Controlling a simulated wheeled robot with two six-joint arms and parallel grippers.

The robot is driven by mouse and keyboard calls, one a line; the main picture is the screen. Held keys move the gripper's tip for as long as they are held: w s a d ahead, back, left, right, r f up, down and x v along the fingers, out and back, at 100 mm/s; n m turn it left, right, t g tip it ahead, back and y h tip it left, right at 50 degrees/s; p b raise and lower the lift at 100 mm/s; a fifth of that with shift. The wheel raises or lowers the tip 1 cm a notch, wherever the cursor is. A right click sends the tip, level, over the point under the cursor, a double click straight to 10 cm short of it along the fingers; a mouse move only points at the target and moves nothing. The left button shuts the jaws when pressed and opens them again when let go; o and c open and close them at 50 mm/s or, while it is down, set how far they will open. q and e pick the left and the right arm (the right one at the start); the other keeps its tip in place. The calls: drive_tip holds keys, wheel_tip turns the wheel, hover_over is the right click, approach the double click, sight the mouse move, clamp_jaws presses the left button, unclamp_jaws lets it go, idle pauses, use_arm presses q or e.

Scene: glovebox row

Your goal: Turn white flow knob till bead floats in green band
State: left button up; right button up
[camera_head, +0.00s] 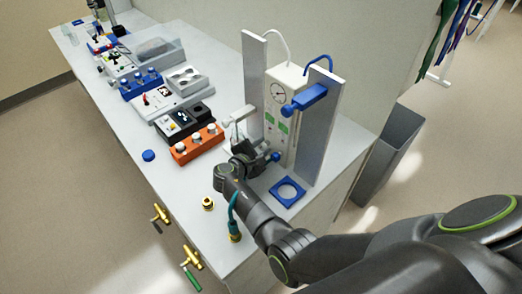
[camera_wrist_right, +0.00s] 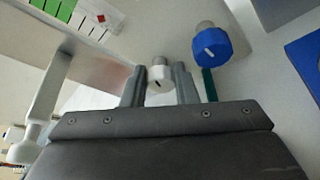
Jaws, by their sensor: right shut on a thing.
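My right gripper (camera_head: 262,155) is at the lower front of the white flow panel (camera_head: 287,75). In the right wrist view its two grey fingers (camera_wrist_right: 158,80) are shut on the white knob (camera_wrist_right: 159,72), one on each side. The knob has a dark pointer mark. The gripper hides this knob in the head view. A blue knob (camera_wrist_right: 212,47) is just right of the fingers. Green bands (camera_wrist_right: 66,10) show at the top left of the wrist view, and small green patches (camera_head: 269,118) on the panel. I cannot make out the bead. My left gripper is out of view.
Upright grey plates (camera_head: 320,125) flank the panel. An orange box with white knobs (camera_head: 197,146) and several other devices stand to the left. Brass fittings (camera_head: 208,204) are near the front edge.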

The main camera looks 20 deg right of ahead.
drive_tip(key=shift+d+m+t+b, duration=0.1)
drive_tip(key=shift+m+t+b, duration=0.4)
drive_tip(key=shift+m+b, duration=0.25)
drive_tip(key=o, duration=0.7)
